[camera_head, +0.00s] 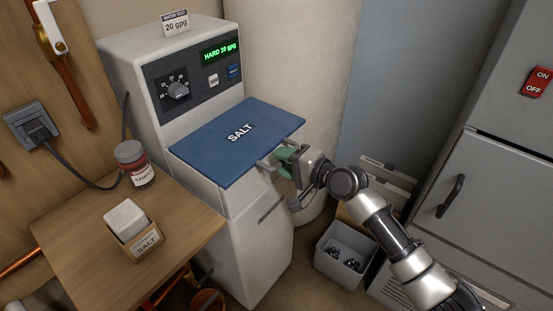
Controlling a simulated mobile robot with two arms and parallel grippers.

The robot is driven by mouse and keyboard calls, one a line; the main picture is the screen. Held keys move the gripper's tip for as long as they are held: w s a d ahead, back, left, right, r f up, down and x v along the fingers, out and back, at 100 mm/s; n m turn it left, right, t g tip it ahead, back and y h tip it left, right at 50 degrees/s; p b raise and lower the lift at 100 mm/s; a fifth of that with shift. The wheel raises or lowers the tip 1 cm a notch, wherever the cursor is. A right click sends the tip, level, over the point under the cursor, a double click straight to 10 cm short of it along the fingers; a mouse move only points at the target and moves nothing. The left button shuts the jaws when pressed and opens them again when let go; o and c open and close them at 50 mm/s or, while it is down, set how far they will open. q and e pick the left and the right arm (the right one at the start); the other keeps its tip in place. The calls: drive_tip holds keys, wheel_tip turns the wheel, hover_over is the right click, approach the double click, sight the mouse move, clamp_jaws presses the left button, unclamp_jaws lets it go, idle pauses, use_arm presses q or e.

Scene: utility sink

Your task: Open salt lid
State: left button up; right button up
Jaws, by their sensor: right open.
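The blue salt lid (205,143), marked "SALT", lies flat and closed on top of the white softener cabinet (245,245). My right gripper (272,165) is at the lid's right front edge, with its fingers pointing left toward it. A thin light bar, perhaps a handle, shows by the fingers at that edge. The gripper is open; whether the fingers touch the lid or go around the bar I cannot tell. My left gripper does not show.
A wooden table (75,240) at left holds a salt box (148,243) and a sample jar (139,175). The control panel (195,75) rises behind the lid. A grey bin (330,262) stands on the floor below my right arm. A grey cabinet (500,200) is at right.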

drive_tip(key=shift+x, duration=1.35)
clamp_jaws()
